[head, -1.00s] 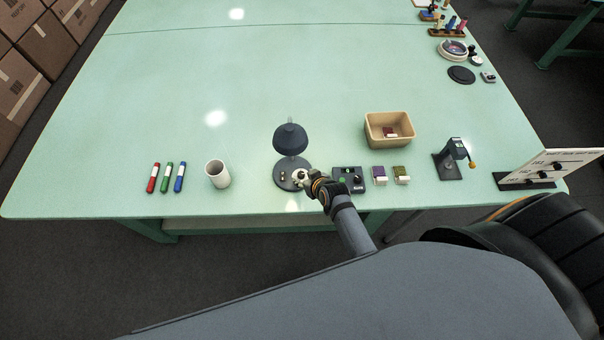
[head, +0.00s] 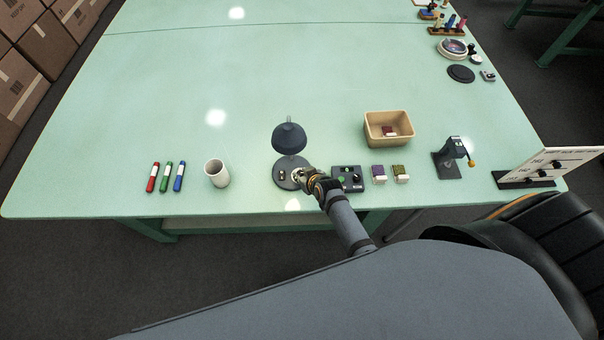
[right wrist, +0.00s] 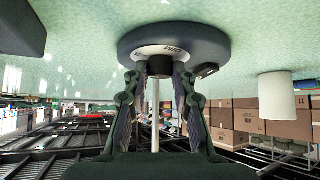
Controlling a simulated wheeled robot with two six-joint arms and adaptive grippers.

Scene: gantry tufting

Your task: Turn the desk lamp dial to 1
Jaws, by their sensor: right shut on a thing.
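The dark desk lamp (head: 289,138) stands near the table's front edge, its round base (head: 283,176) flat on the green top. The base also shows in the right wrist view (right wrist: 205,42). My right gripper (head: 299,176) is at the right side of the base. In the right wrist view its two fingers (right wrist: 160,72) are shut on the dark dial (right wrist: 160,66), which sits on a pale marked disc (right wrist: 165,50). The disc's lettering is too small to read surely, so the dial's setting cannot be told. My left gripper is not in view.
Close right of my gripper is a dark box with buttons (head: 347,179). A tan bin (head: 389,129) is behind right. The table's middle is clear.

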